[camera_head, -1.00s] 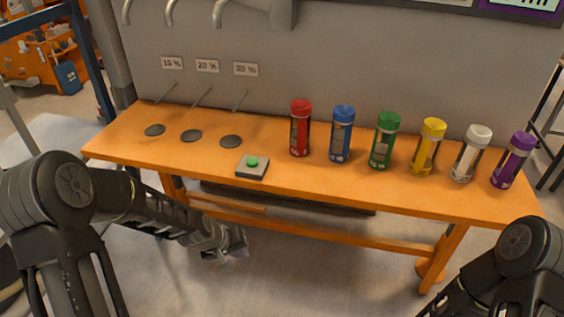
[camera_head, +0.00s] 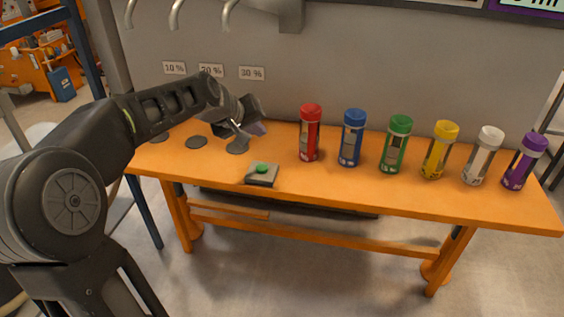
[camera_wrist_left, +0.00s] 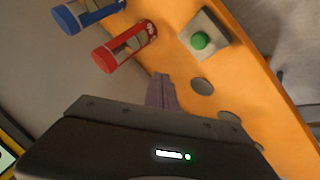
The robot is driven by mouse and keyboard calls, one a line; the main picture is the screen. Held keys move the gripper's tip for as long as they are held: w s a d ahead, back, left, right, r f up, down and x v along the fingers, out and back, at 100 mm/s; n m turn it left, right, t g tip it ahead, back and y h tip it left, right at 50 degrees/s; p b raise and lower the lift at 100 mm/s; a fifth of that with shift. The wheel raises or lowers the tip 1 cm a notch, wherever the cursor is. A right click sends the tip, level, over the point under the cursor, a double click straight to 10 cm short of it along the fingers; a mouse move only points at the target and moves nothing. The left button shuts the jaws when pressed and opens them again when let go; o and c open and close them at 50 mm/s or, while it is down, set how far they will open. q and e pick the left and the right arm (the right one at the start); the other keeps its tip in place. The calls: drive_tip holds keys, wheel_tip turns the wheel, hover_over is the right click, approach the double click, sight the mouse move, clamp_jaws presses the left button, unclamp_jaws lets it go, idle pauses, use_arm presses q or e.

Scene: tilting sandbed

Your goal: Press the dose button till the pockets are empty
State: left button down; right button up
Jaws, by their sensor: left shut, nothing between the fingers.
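The dose button is a green dome (camera_head: 262,168) on a small grey box near the front edge of the orange table. It also shows in the left wrist view (camera_wrist_left: 199,40). My left gripper (camera_head: 260,129) is shut and empty, above the table behind the button and apart from it. Its fingertips show in the left wrist view (camera_wrist_left: 162,88). Dark round pockets (camera_head: 196,142) lie in the tabletop to the left of the button; another pocket (camera_head: 238,146) is just below my gripper. I cannot tell what is in them. My right gripper is not in view.
A red-capped canister (camera_head: 310,133) stands right of my left gripper. Blue (camera_head: 352,138), green (camera_head: 397,145), yellow (camera_head: 441,150), white (camera_head: 484,156) and purple (camera_head: 525,162) ones follow in a row. A grey wall with percent signs (camera_head: 252,73) stands behind. The table (camera_head: 340,186) is clear along its front.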

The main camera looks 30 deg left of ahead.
sight(260, 169)
use_arm(q)
wheel_tip(260, 169, down, 8)
drive_tip(key=b, duration=0.7)
drive_tip(key=shift+f, duration=0.15)
idle(2.2)
drive_tip(key=shift+f+b, duration=0.4)
drive_tip(key=shift+b, duration=0.05)
drive_tip(key=shift+f+b, duration=0.5)
drive_tip(key=shift+f, duration=0.05)
idle(0.6)
drive_tip(key=shift+r, duration=0.1)
drive_tip(key=shift+r+p, duration=0.8)
drive_tip(key=shift+r, duration=0.1)
